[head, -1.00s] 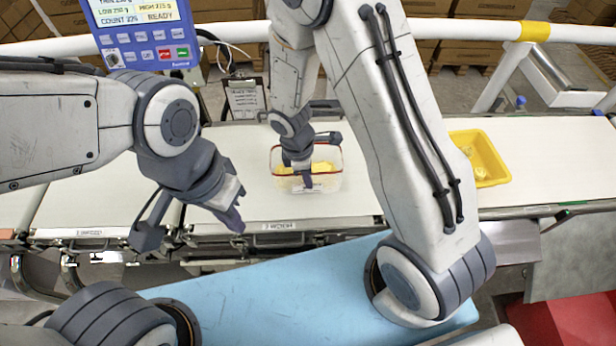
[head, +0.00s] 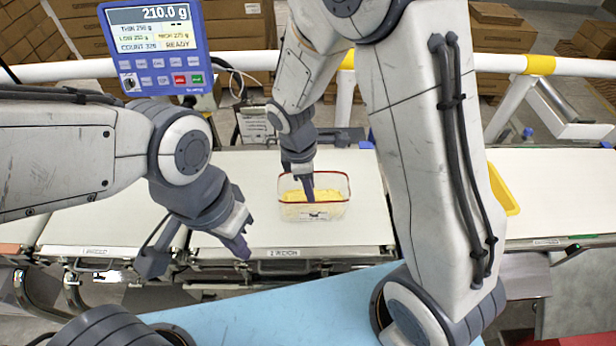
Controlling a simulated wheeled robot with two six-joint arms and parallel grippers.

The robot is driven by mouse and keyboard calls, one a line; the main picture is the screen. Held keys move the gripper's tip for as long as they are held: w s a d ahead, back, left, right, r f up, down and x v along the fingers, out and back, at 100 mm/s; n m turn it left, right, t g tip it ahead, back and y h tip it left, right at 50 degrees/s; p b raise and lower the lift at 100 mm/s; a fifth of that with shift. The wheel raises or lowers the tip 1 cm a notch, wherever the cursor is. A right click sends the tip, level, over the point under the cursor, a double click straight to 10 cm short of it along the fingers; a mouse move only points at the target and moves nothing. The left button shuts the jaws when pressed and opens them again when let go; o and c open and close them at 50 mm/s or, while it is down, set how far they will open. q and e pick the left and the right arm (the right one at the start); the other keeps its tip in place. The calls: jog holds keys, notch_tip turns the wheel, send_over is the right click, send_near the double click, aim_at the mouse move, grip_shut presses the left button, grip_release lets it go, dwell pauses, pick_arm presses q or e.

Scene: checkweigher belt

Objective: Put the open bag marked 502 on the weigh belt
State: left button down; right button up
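A clear open bag (head: 333,211) with a red rim and yellow contents stands upright on the white middle belt section (head: 240,225). The print on its front is too small to read, so I cannot confirm 502. My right gripper (head: 309,194) points down over the bag's opening, its fingertips overlapping the yellow contents in the head view. I cannot tell whether its fingers touch or hold anything. My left gripper (head: 240,244) hangs over the front edge of the belt, left of the bag and apart from it. Its finger gap is not clear.
A blue scale display (head: 155,62) at upper left reads 210.0 g. A yellow bin (head: 503,192) stands on the right belt, partly hidden by my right arm. A white rail (head: 490,63) runs behind the belts. A light blue surface (head: 270,310) lies in front.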

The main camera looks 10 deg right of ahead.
jog(key=r, duration=0.3)
jog(key=shift+a+r, duration=0.2)
jog(key=shift+a, duration=0.1)
jog(key=s+a+r+m+y, duration=0.1)
jog(key=s+r+m, duration=0.3)
jog(key=s, duration=0.5)
jog(key=s+a+r+m+y, duration=0.1)
jog(key=s+a+r+m, duration=0.2)
jog(key=s, duration=0.5)
notch_tip(320, 180, up, 3)
jog(key=shift+s+a+f+m+y, duration=0.1)
jog(key=shift+s+a+m+y, duration=0.3)
jog(key=shift+m, duration=0.3)
